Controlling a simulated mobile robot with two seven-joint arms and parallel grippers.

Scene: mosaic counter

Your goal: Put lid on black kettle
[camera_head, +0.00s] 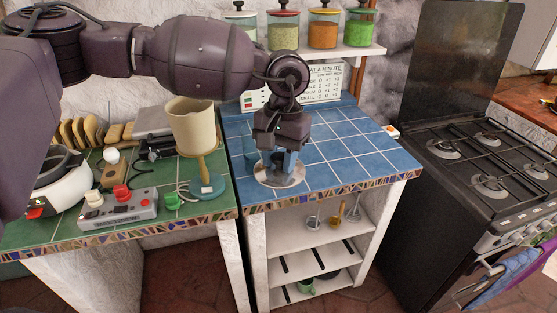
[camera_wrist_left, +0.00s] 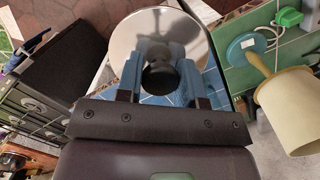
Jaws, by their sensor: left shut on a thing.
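The lid (camera_head: 295,178) is a round, shiny metal disc. It is low at the front edge of the blue tiled counter (camera_head: 345,165); I cannot tell whether it touches the tiles. My left gripper (camera_head: 278,167) points down over it and is shut on its dark knob. In the left wrist view the lid (camera_wrist_left: 150,25) spreads beyond the blue fingers (camera_wrist_left: 160,70), with the black knob (camera_wrist_left: 160,77) between them. I do not make out a black kettle in either view. My right gripper is not in view.
A cream lamp (camera_head: 192,125), a grey control box (camera_head: 118,208) and a white appliance (camera_head: 65,180) stand on the green counter at left. A black stove (camera_head: 480,160) is at right. A white sign (camera_head: 300,88) stands behind. Blue tiles to the gripper's right are clear.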

